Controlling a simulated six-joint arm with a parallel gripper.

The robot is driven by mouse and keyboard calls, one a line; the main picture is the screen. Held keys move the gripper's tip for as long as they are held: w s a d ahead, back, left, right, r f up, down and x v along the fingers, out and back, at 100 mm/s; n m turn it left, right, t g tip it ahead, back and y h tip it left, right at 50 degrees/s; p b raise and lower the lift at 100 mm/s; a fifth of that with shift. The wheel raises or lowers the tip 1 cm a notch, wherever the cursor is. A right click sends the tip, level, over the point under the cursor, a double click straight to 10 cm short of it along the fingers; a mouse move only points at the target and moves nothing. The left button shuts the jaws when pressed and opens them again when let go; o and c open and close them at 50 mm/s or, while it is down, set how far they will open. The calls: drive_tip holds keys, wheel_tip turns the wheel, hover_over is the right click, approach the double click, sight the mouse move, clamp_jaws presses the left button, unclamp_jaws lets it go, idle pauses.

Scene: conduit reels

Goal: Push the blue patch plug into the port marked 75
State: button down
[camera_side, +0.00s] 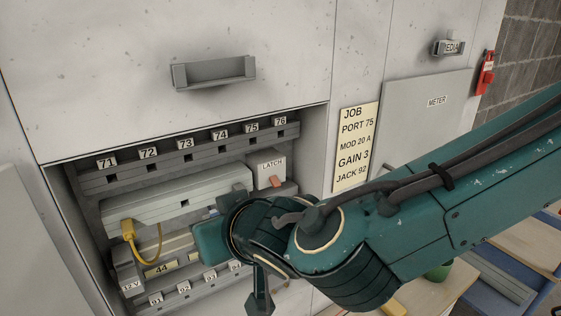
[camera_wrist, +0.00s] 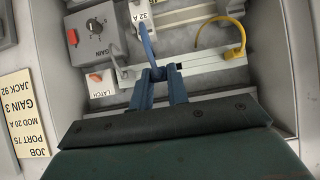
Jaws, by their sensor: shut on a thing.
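In the wrist view my gripper (camera_wrist: 160,76) is shut on the blue patch plug (camera_wrist: 158,73), whose body is mostly hidden between the fingers. A blue cable (camera_wrist: 147,38) rises from it in a loop. In the side view my wrist covers the fingers and plug, in front of the lower right of the recess. The port row carries labels 71 to 76 along the top of the recess. The port marked 75 (camera_side: 254,139) is second from the right and looks empty. The gripper is below this row, apart from it. The row is out of sight in the wrist view.
A white latch box (camera_side: 266,168) with an orange tab sits below ports 75 and 76. A yellow cable (camera_side: 128,232) hangs at the left. A gain knob (camera_wrist: 94,25) shows in the wrist view. A job card (camera_side: 356,146) reads port 75. The recess walls are close around.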

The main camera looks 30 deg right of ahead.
drive_tip(key=d+r, duration=0.7)
drive_tip(key=d, duration=0.4)
idle(1.4)
drive_tip(key=shift+w+d, duration=0.1)
drive_tip(key=shift+w, duration=0.05)
drive_tip(key=shift+w, duration=0.55)
drive_tip(key=shift+w, duration=0.25)
idle(0.5)
drive_tip(key=shift+w, duration=2.25)
drive_tip(key=shift+w+f, duration=0.1)
drive_tip(key=shift+w, duration=0.6)
idle(1.1)
